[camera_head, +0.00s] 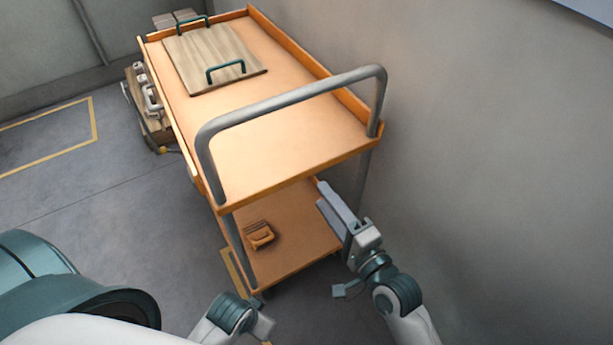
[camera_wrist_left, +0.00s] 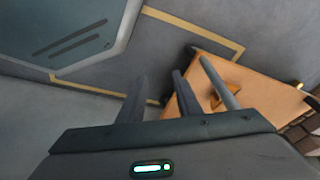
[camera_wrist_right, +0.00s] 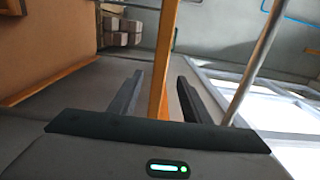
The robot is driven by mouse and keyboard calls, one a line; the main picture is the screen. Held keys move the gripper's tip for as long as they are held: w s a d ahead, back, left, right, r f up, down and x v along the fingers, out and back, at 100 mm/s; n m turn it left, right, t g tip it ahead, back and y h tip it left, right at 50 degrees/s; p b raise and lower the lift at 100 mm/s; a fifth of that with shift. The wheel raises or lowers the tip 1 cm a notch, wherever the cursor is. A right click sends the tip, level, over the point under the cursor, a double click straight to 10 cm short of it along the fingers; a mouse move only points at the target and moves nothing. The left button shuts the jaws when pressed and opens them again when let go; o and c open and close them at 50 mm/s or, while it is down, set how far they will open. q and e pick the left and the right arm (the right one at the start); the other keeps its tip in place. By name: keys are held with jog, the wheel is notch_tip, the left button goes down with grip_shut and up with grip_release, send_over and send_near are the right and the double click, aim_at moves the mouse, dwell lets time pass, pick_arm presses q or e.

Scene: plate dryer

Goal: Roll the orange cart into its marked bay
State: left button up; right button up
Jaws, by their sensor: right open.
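The orange cart (camera_head: 285,145) stands beside the wall, with an upper and a lower shelf and a grey tubular handle (camera_head: 290,95) at its near end. A yellow floor outline (camera_head: 95,120) lies left of the cart; another yellow line (camera_head: 235,275) runs by its near left corner. My right gripper (camera_head: 325,195) is open just below the upper shelf's near right corner. In the right wrist view, an orange edge (camera_wrist_right: 165,60) shows between its fingers, without clear contact. My left gripper (camera_wrist_left: 158,85) is open near the cart's lower shelf; its fingers are hidden in the head view.
A wooden board (camera_head: 205,60) with two green handles lies on the upper shelf. A small orange-brown object (camera_head: 259,234) sits on the lower shelf. A low trolley (camera_head: 150,105) with items stands left of the cart's far part.

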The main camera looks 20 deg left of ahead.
aim_at(306, 175)
jog(key=x, duration=0.9)
jog(key=shift+b, duration=0.4)
pick_arm(q)
jog(key=shift+v, duration=2)
pick_arm(e)
jog(key=shift+w+a, duration=0.45)
jog(key=shift+a, duration=0.1)
grip_shut()
pick_arm(q)
jog(key=shift+f, duration=0.1)
pick_arm(e)
jog(key=shift+f, duration=0.1)
